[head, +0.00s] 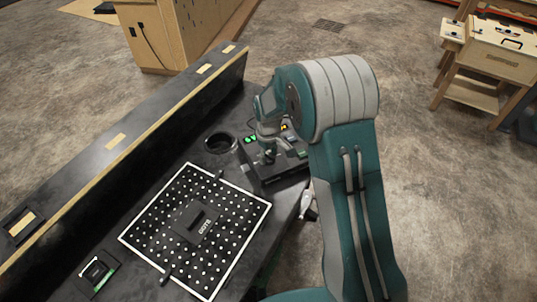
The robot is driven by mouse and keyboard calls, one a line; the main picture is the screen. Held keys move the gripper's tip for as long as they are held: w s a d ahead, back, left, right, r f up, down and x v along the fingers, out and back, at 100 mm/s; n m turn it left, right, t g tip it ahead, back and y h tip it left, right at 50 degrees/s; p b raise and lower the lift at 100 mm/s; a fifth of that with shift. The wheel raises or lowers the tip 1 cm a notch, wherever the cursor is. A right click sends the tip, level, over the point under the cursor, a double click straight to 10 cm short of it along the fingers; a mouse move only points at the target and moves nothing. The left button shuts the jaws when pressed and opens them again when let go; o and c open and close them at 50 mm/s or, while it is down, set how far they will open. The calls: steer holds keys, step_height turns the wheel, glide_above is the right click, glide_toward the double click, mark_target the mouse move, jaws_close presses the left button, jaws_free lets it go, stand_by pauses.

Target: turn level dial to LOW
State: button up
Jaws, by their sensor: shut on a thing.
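The LED console (284,170) is a dark box on the black bench at the middle of the head view, with small green lights on its top and a yellow mark. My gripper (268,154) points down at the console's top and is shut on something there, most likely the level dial. The dial itself is hidden by my gripper and cannot be made out. Its pointer and the LOW label cannot be read from here.
A perforated board with a white border (233,252) lies on the bench left of the console. A round dark hole (218,144) is just behind it. A long raised ledge (120,150) runs along the bench's far side. Wooden furniture (488,55) stands at the back right.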

mark_target(267, 154)
steer(key=shift+w+n, duration=0.1)
steer(key=shift+n, duration=0.4)
steer(key=o, duration=1.1)
steer(key=shift+a, duration=0.1)
steer(key=shift+o, duration=0.2)
step_height(267, 154, up, 12)
